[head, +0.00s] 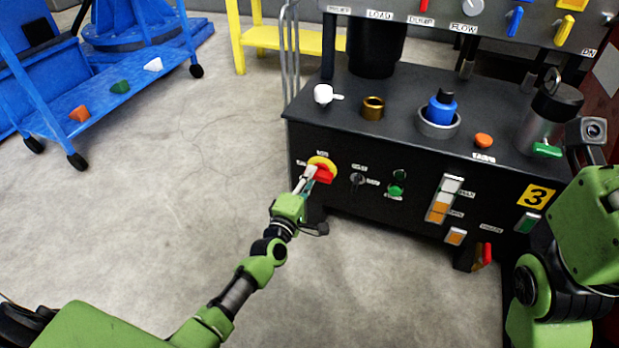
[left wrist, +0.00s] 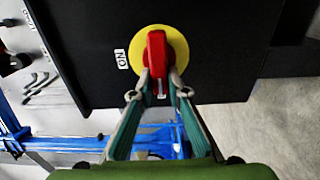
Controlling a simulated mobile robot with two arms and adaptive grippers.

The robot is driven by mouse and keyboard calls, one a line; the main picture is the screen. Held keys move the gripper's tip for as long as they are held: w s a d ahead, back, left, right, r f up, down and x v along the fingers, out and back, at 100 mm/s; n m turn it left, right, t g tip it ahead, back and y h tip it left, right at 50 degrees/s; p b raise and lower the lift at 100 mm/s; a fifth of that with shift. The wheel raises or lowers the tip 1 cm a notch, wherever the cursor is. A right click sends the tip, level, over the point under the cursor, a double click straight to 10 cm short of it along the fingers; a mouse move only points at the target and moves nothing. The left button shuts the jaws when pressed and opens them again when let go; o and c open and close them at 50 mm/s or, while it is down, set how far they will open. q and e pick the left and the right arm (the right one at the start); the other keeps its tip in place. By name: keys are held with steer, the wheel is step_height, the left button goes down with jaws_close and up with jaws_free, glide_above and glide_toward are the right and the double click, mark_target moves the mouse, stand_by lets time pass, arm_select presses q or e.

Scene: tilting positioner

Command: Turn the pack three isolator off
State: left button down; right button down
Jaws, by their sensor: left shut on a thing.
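The pack three isolator has a red handle (head: 323,174) on a yellow disc (head: 322,162), on the front of the black bench. In the left wrist view the red handle (left wrist: 156,50) runs up and down across the yellow disc (left wrist: 174,42). The ON label (left wrist: 122,60) is beside the disc, so the handle lies crosswise to it. Another label (left wrist: 161,91) shows between my fingers; its text is unreadable. My left gripper (head: 312,176) is shut on the handle's near end, also seen in the left wrist view (left wrist: 159,78). My right gripper is not visible.
A blue cart (head: 110,98) is at left. The floor between is clear.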

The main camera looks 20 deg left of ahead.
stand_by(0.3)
arm_select(q)
steer(key=c, duration=2)
jaws_free()
steer(key=shift+o, duration=0.2)
steer(key=s, duration=1.2)
steer(key=shift+a, duration=0.25)
